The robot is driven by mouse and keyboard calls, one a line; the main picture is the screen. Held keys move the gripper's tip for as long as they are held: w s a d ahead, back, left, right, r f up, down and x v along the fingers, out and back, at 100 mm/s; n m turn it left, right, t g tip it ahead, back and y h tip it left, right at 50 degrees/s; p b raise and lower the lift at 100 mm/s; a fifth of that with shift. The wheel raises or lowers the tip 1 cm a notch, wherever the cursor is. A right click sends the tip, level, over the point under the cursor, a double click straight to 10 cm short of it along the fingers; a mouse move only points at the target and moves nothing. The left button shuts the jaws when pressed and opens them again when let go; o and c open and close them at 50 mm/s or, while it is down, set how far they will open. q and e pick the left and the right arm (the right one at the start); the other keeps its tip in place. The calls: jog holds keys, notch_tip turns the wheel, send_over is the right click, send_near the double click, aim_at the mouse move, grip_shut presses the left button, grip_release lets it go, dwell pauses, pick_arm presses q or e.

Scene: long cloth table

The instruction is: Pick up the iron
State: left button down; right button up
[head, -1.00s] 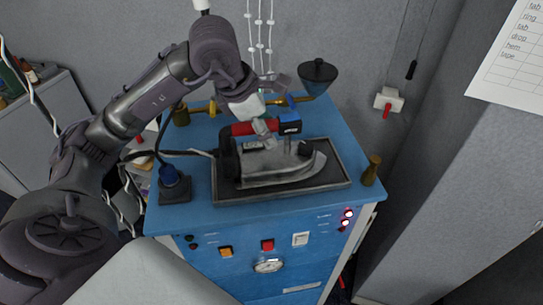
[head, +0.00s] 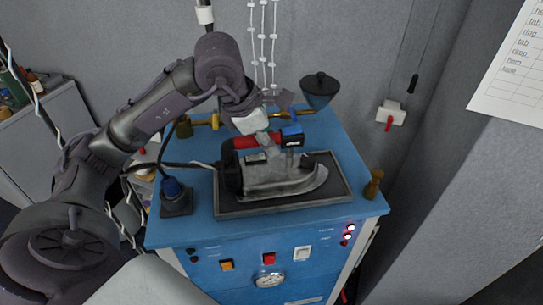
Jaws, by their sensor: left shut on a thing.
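The iron (head: 285,178) has a grey metal body, a dark rear and a red handle with a blue block at its front end. It is over the dark rectangular tray (head: 325,198) on top of the blue machine. My left gripper (head: 265,139) reaches down from above and is shut on the iron's handle. Its fingers hide part of the handle. I cannot tell whether the iron's sole touches the tray or is slightly clear of it. My right gripper is not in view.
A dark cable (head: 165,165) runs to the iron's rear. Walls stand behind and at right.

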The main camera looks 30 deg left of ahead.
pick_arm(q)
jog(key=shift+r, duration=0.3)
